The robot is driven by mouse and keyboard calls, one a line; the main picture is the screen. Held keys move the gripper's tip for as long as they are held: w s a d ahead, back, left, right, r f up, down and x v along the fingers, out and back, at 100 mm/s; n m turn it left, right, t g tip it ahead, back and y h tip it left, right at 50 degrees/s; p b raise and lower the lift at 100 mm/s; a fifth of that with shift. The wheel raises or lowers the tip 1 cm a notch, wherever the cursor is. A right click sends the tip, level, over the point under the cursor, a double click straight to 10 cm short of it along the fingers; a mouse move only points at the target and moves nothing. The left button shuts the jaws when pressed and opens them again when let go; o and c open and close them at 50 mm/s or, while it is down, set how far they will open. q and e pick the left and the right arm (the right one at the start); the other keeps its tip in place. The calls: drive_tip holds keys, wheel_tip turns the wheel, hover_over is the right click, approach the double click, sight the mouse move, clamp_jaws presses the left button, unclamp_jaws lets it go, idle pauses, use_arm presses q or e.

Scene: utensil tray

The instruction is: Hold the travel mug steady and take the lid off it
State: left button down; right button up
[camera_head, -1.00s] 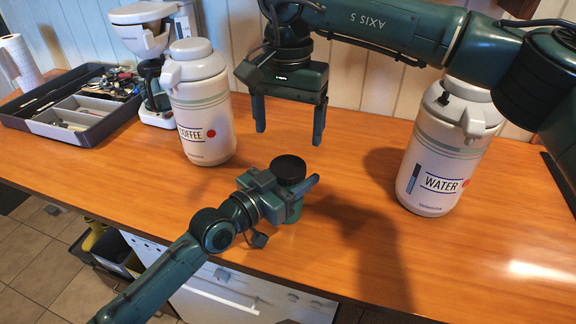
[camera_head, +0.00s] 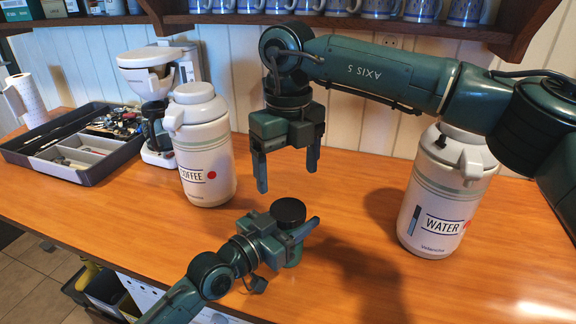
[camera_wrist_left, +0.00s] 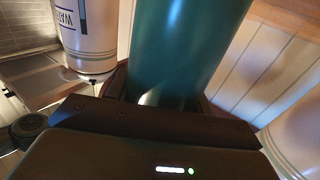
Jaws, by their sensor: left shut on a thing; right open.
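The travel mug (camera_head: 294,254) is dark green and stands upright near the front of the wooden counter. Its round black lid (camera_head: 288,210) is on top. My left gripper (camera_head: 296,236) is shut on the mug's body from the left and front. In the left wrist view the green mug (camera_wrist_left: 185,45) fills the middle, between my fingers; its lid does not show there. My right gripper (camera_head: 288,176) is open and empty. It points down, above and behind the lid in the picture, apart from it.
A COFFEE jug (camera_head: 204,150) stands behind at the left and a WATER jug (camera_head: 440,195) at the right. A utensil tray (camera_head: 95,172) and a coffee maker (camera_head: 155,75) are at the far left. A shelf of mugs (camera_head: 350,18) hangs above.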

sight(288, 209)
drive_tip(key=m, duration=0.4)
drive_tip(key=shift+m, duration=0.3)
drive_tip(key=m, duration=0.8)
drive_tip(key=shift+m, duration=0.4)
drive_tip(key=m, duration=0.6)
drive_tip(key=shift+f, duration=4)
drive_tip(key=shift+c, duration=0.2)
